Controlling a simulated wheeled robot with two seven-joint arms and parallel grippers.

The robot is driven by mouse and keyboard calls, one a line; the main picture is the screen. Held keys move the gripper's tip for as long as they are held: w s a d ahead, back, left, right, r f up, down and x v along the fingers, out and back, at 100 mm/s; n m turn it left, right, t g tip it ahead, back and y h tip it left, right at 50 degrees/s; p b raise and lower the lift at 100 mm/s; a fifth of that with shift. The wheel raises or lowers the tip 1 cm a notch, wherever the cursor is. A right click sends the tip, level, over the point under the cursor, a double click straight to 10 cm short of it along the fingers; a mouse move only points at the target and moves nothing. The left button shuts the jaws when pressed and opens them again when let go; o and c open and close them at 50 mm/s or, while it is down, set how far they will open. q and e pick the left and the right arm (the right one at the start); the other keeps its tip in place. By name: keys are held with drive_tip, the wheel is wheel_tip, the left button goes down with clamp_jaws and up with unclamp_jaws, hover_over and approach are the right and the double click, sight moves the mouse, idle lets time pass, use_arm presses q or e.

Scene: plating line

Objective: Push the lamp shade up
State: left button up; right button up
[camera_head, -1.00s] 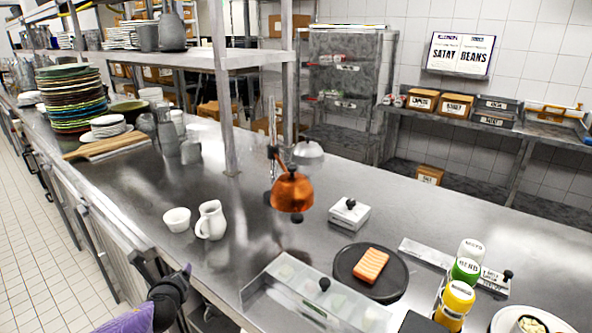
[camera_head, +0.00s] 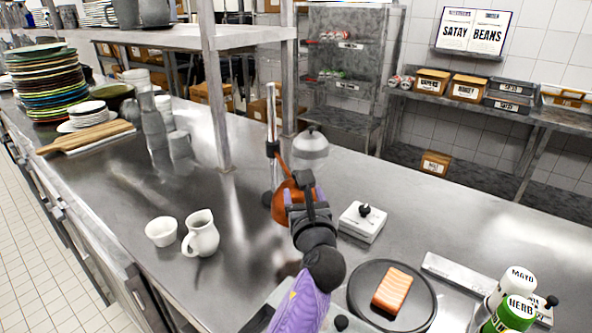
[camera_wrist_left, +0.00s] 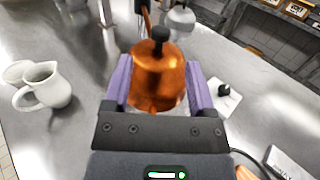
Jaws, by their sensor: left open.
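The copper lamp shade (camera_wrist_left: 160,80) has a black knob on it, and in the left wrist view it sits between the two purple fingers of my left gripper (camera_wrist_left: 160,88). The fingers are open on either side of it; I cannot tell whether they touch it. In the head view the shade (camera_head: 281,192) is partly hidden behind my left gripper (camera_head: 300,196). It hangs at a thin upright post (camera_head: 272,120) on the steel counter. My right gripper is not in view.
A white jug (camera_head: 201,235) and a white bowl (camera_head: 161,232) stand left of the shade. A white box with a black knob (camera_head: 361,222) is to the right, near a dark plate (camera_head: 424,312) with an orange block (camera_head: 392,288). A metal dome (camera_head: 310,147) is just behind. Shelf posts (camera_head: 214,110) rise behind left.

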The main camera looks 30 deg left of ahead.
sight(300, 192)
use_arm(q)
drive_tip(key=x, duration=0.2)
drive_tip(key=b+x, duration=0.1)
drive_tip(key=x, duration=0.2)
drive_tip(key=shift+w+a+f, duration=0.15)
drive_tip(key=shift+w+f, duration=0.1)
drive_tip(key=shift+w, duration=0.05)
drive_tip(key=shift+w+a+r+b, duration=0.15)
drive_tip(key=shift+w+a+b, duration=0.15)
drive_tip(key=shift+b, duration=0.05)
drive_tip(key=shift+w, duration=0.1)
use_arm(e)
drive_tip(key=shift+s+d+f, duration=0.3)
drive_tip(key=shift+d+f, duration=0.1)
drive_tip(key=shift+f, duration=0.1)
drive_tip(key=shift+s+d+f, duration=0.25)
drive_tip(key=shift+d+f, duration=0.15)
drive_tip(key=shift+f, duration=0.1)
use_arm(q)
drive_tip(key=shift+c, duration=0.3)
clamp_jaws()
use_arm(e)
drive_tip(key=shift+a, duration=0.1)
